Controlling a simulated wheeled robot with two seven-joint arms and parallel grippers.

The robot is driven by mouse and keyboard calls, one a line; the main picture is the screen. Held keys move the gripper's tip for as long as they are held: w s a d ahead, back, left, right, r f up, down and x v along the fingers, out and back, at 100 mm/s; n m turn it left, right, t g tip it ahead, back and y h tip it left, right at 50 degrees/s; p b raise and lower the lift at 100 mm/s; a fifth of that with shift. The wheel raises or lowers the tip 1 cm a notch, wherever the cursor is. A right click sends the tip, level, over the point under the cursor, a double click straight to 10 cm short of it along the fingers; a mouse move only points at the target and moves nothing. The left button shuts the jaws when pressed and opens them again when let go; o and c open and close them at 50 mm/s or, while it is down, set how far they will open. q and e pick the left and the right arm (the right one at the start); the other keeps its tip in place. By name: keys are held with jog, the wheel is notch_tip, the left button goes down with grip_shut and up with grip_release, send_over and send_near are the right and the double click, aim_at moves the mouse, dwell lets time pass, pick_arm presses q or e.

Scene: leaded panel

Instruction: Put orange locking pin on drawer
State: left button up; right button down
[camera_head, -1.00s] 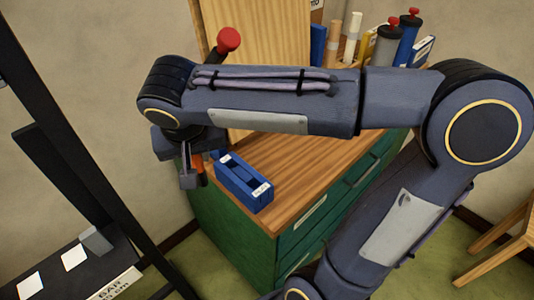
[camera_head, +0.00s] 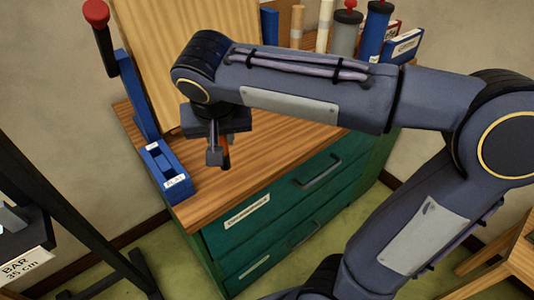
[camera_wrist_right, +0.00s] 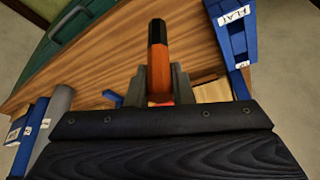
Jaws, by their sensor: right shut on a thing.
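The orange locking pin (camera_wrist_right: 160,67) with a black tip is held between the fingers of my right gripper (camera_wrist_right: 160,88) in the right wrist view. In the head view my right gripper (camera_head: 217,155) hangs over the wooden top of the drawer cabinet, with only a little of the orange pin (camera_head: 225,155) showing beside a finger. The green drawer (camera_head: 237,220) is in the cabinet's front below the top, with a white label and a dark handle; it looks shut. A second drawer (camera_head: 260,265) lies below it. My left gripper is out of view.
A blue holder labelled FLAT (camera_head: 167,172) stands on the cabinet top left of the gripper. A wooden board (camera_head: 165,45) stands behind it. Bottles and tubes (camera_head: 345,30) stand at the back right. A black rack (camera_head: 45,195) is at the left. The front-right top (camera_head: 270,160) is clear.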

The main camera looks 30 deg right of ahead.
jog(key=shift+w+d+f, duration=1.2)
jog(key=shift+d+f, duration=0.55)
jog(key=shift+f, duration=0.3)
jog(key=shift+w+d+f, duration=1.25)
jog(key=shift+d+f, duration=0.45)
jog(key=shift+f, duration=0.4)
jog(key=shift+w+d+f, duration=1.2)
jog(key=shift+d+f, duration=0.55)
jog(key=shift+f, duration=0.3)
jog(key=shift+f, duration=0.2)
jog(key=c, duration=1.3)
grip_release()
jog(key=shift+r, duration=0.15)
